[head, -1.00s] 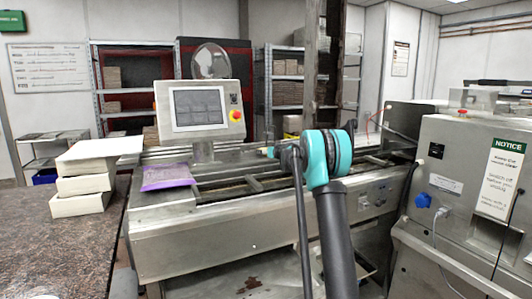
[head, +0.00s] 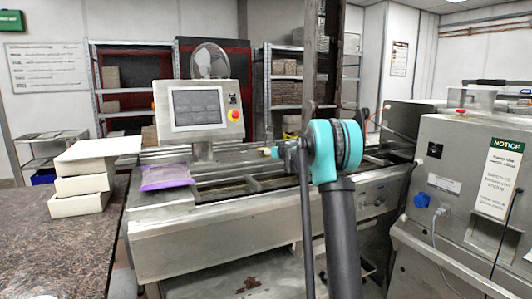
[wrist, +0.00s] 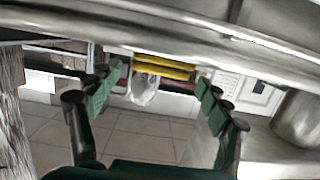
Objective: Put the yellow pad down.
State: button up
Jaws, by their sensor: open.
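The yellow pad (wrist: 165,68) shows in the wrist view as a narrow yellow bar with dark lines along it, at the edge of a metal surface. My gripper (wrist: 158,80) is open, with one green-padded finger on each side of the pad. Gaps show between the pad's ends and the fingers. I cannot tell the exact depth between pad and fingertips. The pad cannot be made out clearly there.
A purple packet (head: 166,176) lies on the machine's left end, near a screen panel (head: 198,108). Pale blocks (head: 80,205) are stacked on the dark counter (head: 50,255) at left. A metal cabinet with a notice (head: 450,165) stands at right.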

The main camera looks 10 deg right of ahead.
jog(key=v, duration=0.6)
jog(key=shift+s, duration=0.4)
jog(key=shift+d, duration=0.15)
